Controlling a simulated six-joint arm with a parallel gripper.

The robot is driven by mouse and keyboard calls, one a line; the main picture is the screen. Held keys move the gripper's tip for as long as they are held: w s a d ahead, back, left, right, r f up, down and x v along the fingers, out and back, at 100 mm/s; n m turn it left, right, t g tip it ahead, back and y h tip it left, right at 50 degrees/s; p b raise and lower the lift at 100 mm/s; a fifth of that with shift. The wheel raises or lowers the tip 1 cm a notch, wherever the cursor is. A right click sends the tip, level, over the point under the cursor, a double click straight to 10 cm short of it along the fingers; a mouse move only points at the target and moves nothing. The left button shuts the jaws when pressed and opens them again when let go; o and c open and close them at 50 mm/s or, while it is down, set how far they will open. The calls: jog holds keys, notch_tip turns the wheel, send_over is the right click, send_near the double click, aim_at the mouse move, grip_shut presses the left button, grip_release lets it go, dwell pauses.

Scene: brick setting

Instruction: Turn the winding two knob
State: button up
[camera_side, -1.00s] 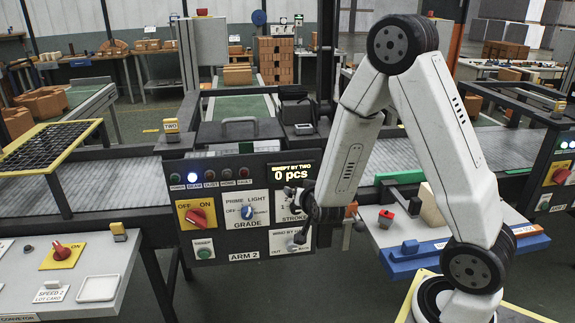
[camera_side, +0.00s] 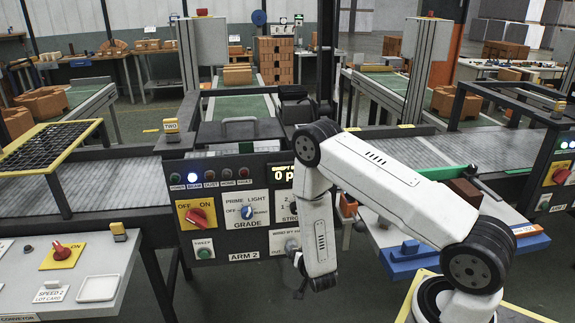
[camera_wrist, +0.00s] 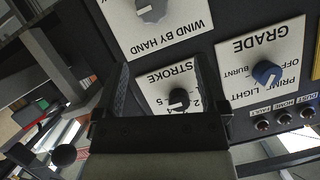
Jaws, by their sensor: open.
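The control panel marked ARM 2 (camera_side: 215,232) stands at the middle of the side view. In the wrist view my gripper (camera_wrist: 162,66) is open and empty, fingers apart. The dark STROKE knob (camera_wrist: 179,98) appears between the fingers, with no visible grip on it. In the side view my gripper is mostly hidden behind my wrist.
The blue GRADE knob (camera_wrist: 267,73) is beside STROKE, with indicator lights (camera_wrist: 285,119) below it in the wrist view. A red ON/OFF switch (camera_side: 197,217) and a green SWEEP button (camera_side: 203,253) sit on the panel's left. A blue tray (camera_side: 408,262) lies to the right.

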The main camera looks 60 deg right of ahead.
aim_at(293, 248)
notch_tip(293, 248, down, 2)
jog(key=shift+f, duration=0.25)
jog(key=shift+w+d, duration=0.1)
jog(key=shift+w, duration=0.05)
jog(key=shift+x, duration=3.7)
jog(key=shift+f, duration=0.1)
grip_shut()
